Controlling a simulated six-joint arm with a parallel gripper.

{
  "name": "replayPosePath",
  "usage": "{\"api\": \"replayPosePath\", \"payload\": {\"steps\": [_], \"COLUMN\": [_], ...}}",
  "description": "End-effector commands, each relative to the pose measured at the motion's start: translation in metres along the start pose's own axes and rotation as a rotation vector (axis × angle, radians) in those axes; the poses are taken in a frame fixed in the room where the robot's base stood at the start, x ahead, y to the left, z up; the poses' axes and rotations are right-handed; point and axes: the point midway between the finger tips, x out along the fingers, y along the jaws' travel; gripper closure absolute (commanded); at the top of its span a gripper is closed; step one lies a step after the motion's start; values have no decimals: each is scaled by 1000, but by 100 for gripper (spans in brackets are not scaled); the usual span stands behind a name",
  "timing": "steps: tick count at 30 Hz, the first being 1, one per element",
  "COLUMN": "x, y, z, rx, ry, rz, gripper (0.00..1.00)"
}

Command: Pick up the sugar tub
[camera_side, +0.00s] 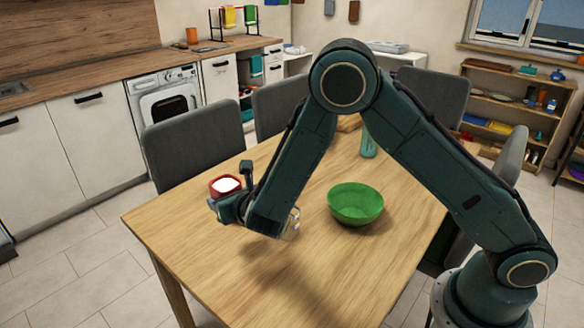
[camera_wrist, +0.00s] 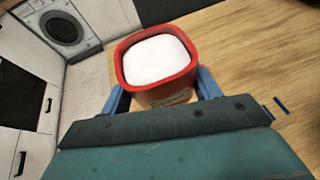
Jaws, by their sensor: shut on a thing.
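The sugar tub (camera_side: 225,185) is a small red square tub, filled to near its rim with white sugar. In the side view it is at the left part of the wooden table, at the end of my gripper (camera_side: 229,192). The wrist view shows the tub (camera_wrist: 156,88) upright between the two blue fingers of my gripper (camera_wrist: 160,92), one on each side. My gripper is shut on the tub. The tub's lower part is largely hidden, and I cannot tell whether it touches the table.
A green bowl (camera_side: 356,203) stands on the table (camera_side: 290,290) right of my gripper. A teal bottle or cup (camera_side: 368,143) stands farther back, partly behind my arm. Something clear (camera_side: 293,224) shows beside my forearm. Grey chairs (camera_side: 190,146) surround the table. The front of the table is clear.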

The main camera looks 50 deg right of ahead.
Motion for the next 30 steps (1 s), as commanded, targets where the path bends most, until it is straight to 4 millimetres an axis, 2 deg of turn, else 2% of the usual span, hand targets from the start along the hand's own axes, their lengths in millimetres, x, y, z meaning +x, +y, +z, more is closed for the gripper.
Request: {"api": "replayPosePath", "payload": {"steps": [3,10,30], "x": [-6,-13,-14], "y": [0,0,0], "z": [16,31,35], "rx": [3,2,1], "ry": [-4,-3,-2], "rz": [1,1,1], "gripper": [73,73,73]}}
